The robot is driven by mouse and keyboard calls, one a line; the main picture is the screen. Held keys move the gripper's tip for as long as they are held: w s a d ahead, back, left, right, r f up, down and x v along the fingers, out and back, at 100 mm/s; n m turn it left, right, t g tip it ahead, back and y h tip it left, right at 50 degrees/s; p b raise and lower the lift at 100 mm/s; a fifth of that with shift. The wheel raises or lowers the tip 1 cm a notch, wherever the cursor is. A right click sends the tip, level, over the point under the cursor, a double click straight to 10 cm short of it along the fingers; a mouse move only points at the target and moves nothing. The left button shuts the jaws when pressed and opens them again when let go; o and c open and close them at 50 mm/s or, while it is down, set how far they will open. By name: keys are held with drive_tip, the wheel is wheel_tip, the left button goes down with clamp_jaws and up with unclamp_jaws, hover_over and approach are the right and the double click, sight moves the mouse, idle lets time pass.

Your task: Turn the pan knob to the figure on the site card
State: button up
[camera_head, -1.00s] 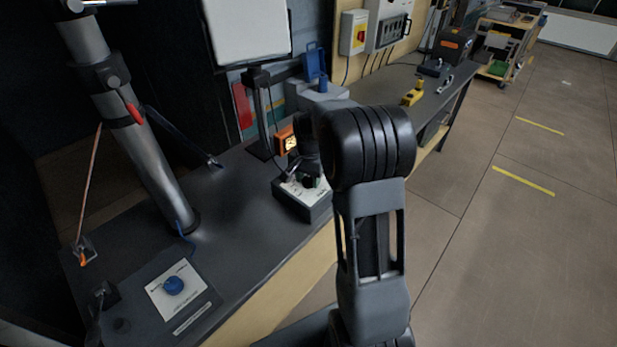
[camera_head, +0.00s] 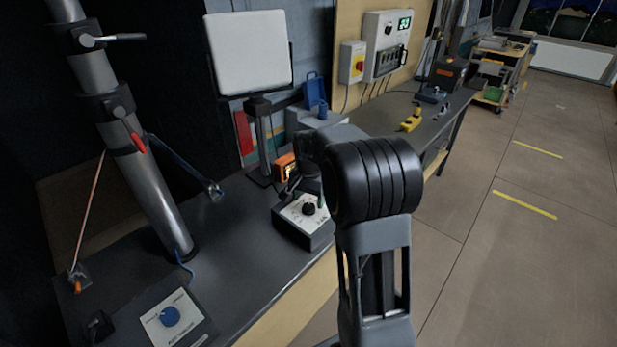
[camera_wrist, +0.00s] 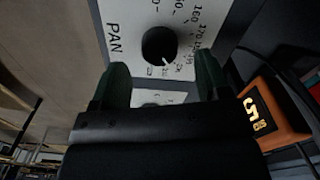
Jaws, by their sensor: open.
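The pan knob (camera_head: 308,208) is a black round knob on the white top of a dark box (camera_head: 289,229) on the bench. In the wrist view the knob (camera_wrist: 159,45) shows a white pointer mark, beside the word PAN and a ring of printed figures. The pointer aims toward the lower right there; its exact figure is too small to read. My gripper (camera_wrist: 161,80) is open, its two dark green fingers apart and empty, with the knob beyond the gap between them. In the head view my arm hides most of the gripper. I cannot make out a site card for certain.
An orange unit with lit digits (camera_head: 285,166) stands just behind the box; it also shows close on the right in the wrist view (camera_wrist: 272,112). A second panel with a blue knob (camera_head: 170,316) is at the front left. A leaning grey mast (camera_head: 150,180) stands left.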

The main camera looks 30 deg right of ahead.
sight(308, 206)
wheel_tip(308, 206, up, 11)
drive_tip(key=shift+f+p, duration=0.15)
drive_tip(key=shift+p, duration=0.15)
idle(0.5)
